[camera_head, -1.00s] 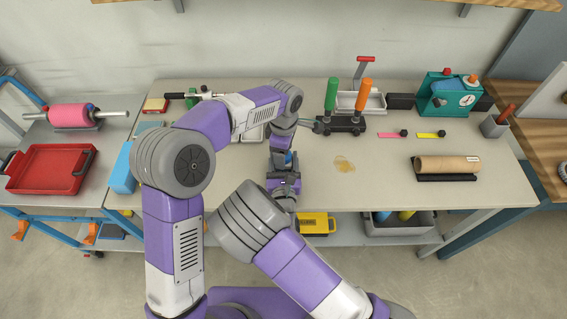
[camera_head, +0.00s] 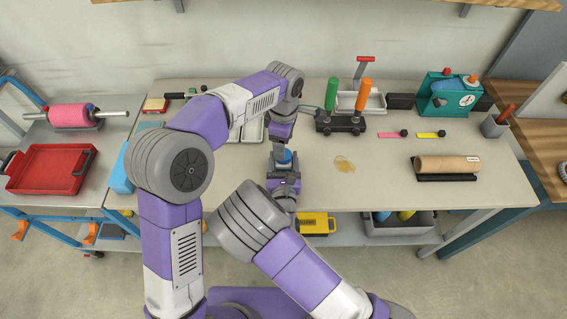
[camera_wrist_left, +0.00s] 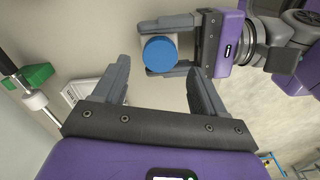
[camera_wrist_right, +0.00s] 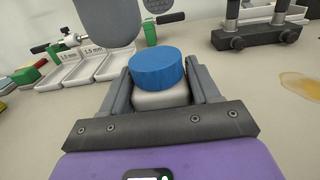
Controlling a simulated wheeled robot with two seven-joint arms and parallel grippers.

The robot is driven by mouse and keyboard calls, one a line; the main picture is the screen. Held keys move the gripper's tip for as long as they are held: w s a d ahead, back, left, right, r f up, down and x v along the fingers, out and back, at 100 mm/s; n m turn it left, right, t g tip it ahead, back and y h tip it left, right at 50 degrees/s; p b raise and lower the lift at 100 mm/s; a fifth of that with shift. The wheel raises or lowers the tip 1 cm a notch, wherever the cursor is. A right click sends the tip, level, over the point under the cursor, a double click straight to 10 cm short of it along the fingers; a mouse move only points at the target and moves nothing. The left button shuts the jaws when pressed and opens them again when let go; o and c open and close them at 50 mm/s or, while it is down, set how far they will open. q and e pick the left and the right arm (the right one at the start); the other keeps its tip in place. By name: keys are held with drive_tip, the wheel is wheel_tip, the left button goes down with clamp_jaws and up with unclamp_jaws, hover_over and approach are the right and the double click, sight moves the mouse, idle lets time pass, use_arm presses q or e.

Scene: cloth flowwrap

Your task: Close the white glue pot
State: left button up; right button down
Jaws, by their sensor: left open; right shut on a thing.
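The white glue pot (camera_wrist_right: 160,98) stands upright between the fingers of my right gripper (camera_wrist_right: 160,82), which is shut on its body. A round blue lid (camera_wrist_right: 157,68) rests on top of the pot and looks level; whether it is screwed tight I cannot tell. The lid also shows in the head view (camera_head: 284,157) and in the left wrist view (camera_wrist_left: 160,53). My left gripper (camera_wrist_left: 158,68) is open and empty, with the lid beyond its fingertips and apart from them. In the head view, the left arm's wrist hides the left fingers.
A dark stand with green and orange handles (camera_head: 340,122) is right of the pot, with a yellowish stain (camera_head: 344,164) in front. A brown roll (camera_head: 447,164) lies on the right. The table's middle right is mostly clear.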

sight(284, 163)
use_arm(q)
drive_tip(key=shift+r+n, duration=1.6)
drive_tip(key=shift+r, duration=0.15)
drive_tip(key=shift+f, duration=4.05)
drive_tip(key=c, duration=1.1)
drive_tip(key=shift+m, duration=1.6)
